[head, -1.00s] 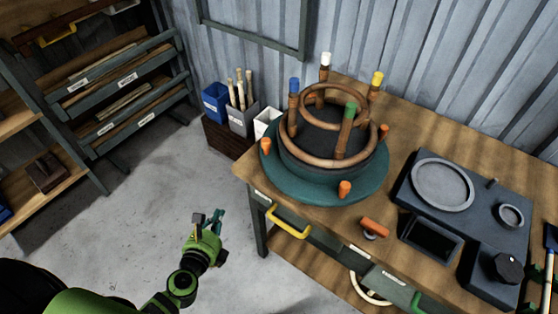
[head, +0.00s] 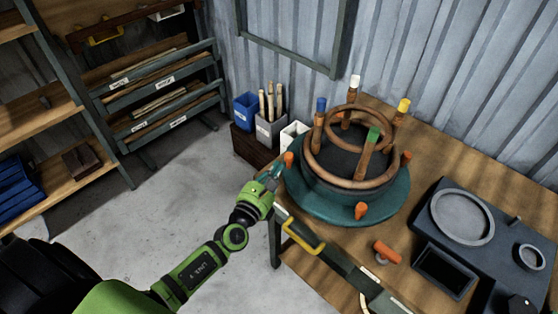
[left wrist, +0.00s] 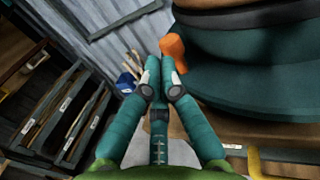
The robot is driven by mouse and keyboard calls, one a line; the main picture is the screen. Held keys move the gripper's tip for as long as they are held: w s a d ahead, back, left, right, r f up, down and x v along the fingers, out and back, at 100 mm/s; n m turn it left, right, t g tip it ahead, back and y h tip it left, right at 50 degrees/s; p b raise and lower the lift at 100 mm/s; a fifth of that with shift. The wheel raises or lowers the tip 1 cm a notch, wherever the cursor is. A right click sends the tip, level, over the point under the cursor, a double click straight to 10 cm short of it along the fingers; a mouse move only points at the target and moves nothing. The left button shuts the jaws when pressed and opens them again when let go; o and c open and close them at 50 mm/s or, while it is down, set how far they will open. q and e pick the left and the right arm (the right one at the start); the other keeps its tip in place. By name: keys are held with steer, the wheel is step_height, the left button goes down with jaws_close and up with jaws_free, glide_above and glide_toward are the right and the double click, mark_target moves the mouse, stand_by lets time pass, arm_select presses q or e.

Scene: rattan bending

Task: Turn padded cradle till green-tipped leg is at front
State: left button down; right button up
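The padded cradle is a dark drum (head: 338,172) on a teal round base (head: 335,212), with orange pegs around it. A rattan frame of two rings (head: 375,181) sits on it with upright legs. The green-tipped leg (head: 373,135) stands on the right, near side. The blue-tipped leg (head: 320,105) is at left, the white-tipped leg (head: 355,83) at the back, the yellow-tipped leg (head: 403,106) at back right. My left gripper (head: 275,173) is beside the left orange peg (head: 289,159). In the left wrist view its fingertips are together, close to an orange peg (left wrist: 173,50); contact is unclear.
The wooden bench (head: 310,262) holds an orange-handled tool (head: 386,251) and a dark fixture (head: 455,215) at right. A yellow drawer handle (head: 303,238) sticks out at the front. Bins with sticks (head: 270,126) stand behind my gripper. Shelves (head: 150,85) are at left.

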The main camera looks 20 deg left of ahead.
arm_select(q)
steer(key=shift+w+d, duration=0.1)
steer(key=shift+w, duration=1.2)
